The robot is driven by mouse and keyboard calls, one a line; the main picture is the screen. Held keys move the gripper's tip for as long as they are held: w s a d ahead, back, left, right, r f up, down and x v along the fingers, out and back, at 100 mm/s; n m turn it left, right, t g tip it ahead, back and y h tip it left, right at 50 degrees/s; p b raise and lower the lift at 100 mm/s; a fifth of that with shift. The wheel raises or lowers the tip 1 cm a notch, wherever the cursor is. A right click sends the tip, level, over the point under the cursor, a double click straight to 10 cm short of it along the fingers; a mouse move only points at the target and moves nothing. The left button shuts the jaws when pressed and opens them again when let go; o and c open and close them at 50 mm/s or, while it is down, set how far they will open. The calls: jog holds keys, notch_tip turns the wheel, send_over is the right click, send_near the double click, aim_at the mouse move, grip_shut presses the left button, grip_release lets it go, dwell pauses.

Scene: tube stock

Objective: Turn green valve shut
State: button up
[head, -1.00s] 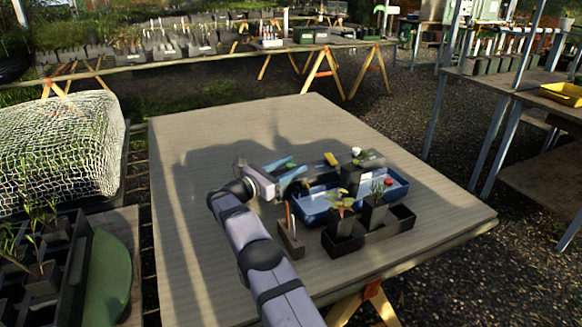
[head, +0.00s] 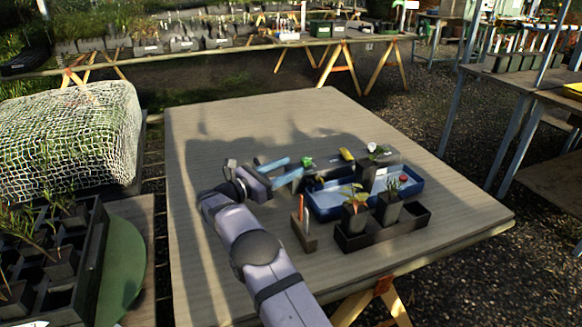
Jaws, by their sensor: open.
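The green valve (head: 307,161) is a small green handle just behind the blue tray, on or beside a dark fitting; its exact turn angle is too small to tell. My gripper (head: 294,168) reaches in from the left with its two blue fingers spread apart. The fingertips point right, toward the valve, and appear just short of it. Nothing shows between the fingers. I cannot tell from this view whether a fingertip touches the valve.
A blue tray (head: 325,211) with a red knob (head: 404,178) is right of my gripper. A yellow piece (head: 346,154) and a white knob (head: 371,147) stand behind. A black planter (head: 388,237) with potted plants and a small wooden holder (head: 304,240) are in front. The table's left is clear.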

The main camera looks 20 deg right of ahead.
aim_at(306, 162)
jog(key=shift+r, duration=0.1)
jog(key=shift+d+r+n+t, duration=0.5)
jog(key=shift+n+t, duration=0.1)
jog(key=shift+t, duration=0.4)
jog(key=shift+s+d+n+t+y+p, duration=0.25)
jog(key=shift+n+t+y+p, duration=0.35)
jog(key=shift+t, duration=0.4)
jog(key=shift+s+d+f+n+t+y, duration=0.1)
jog(key=shift+s+f+n+t+y, duration=0.3)
jog(key=shift+n+t+y, duration=0.3)
jog(key=shift+s+f+n+t+y, duration=0.4)
jog(key=shift+s+f+y, duration=0.1)
jog(key=shift+s+f, duration=0.15)
jog(key=shift+p+x, duration=0.4)
jog(key=shift+x, duration=3.2)
jog(key=shift+w, duration=0.1)
jog(key=shift+c, duration=0.4)
jog(key=c, duration=1)
